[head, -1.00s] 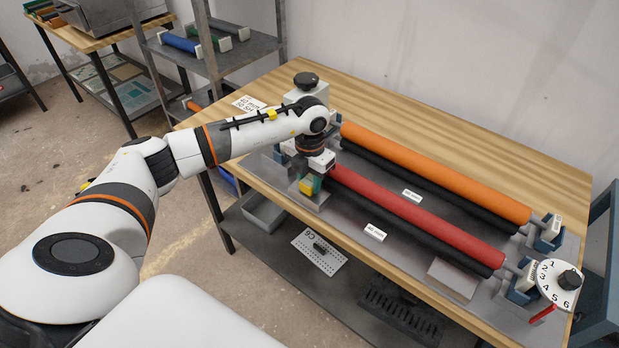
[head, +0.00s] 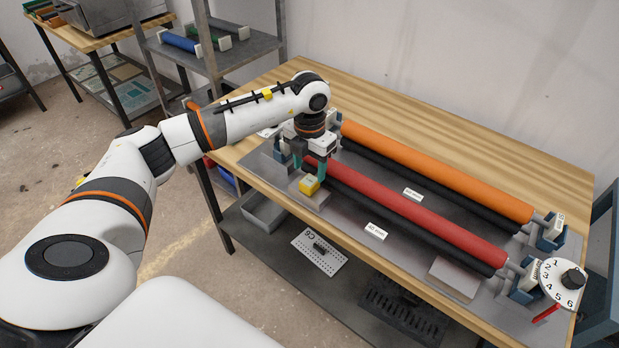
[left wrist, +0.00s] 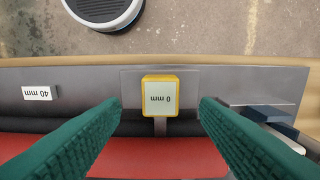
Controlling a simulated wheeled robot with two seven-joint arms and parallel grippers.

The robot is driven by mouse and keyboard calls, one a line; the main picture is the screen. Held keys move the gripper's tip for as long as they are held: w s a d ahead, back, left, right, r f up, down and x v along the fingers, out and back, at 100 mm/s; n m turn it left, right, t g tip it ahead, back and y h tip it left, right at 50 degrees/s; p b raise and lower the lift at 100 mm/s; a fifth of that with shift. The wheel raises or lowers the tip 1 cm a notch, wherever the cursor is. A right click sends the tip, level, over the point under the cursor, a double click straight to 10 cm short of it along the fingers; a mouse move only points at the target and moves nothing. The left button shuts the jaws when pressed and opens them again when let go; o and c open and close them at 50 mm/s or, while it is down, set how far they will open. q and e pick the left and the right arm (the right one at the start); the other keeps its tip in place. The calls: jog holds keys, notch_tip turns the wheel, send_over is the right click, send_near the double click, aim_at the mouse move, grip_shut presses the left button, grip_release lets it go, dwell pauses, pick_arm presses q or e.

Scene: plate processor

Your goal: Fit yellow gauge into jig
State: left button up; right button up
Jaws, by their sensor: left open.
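The yellow gauge (head: 309,186) is a small block with a pale top face, resting at a grey plate (head: 318,203) at the left end of the red roller. In the left wrist view the gauge (left wrist: 160,95) reads "0 mm" upside down, and a short grey stem runs from it toward the rollers. My left gripper (head: 308,172) is open just above and behind the gauge, its green fingers apart on either side and not touching it. The frames do not show clearly which part is the jig or how deep the gauge sits. My right gripper is out of view.
The red roller (head: 420,217) and orange roller (head: 440,172) run along the bench, with black rollers beside them. A numbered dial (head: 556,282) stands at the right end. A second grey plate (head: 455,278) lies near the front edge. A metal shelf (head: 250,75) stands behind my left arm.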

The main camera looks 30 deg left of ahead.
aim_at(310, 180)
pick_arm(q)
notch_tip(310, 180, up, 8)
jog(key=b, duration=0.1)
jog(key=shift+f, duration=0.15)
dwell(0.4)
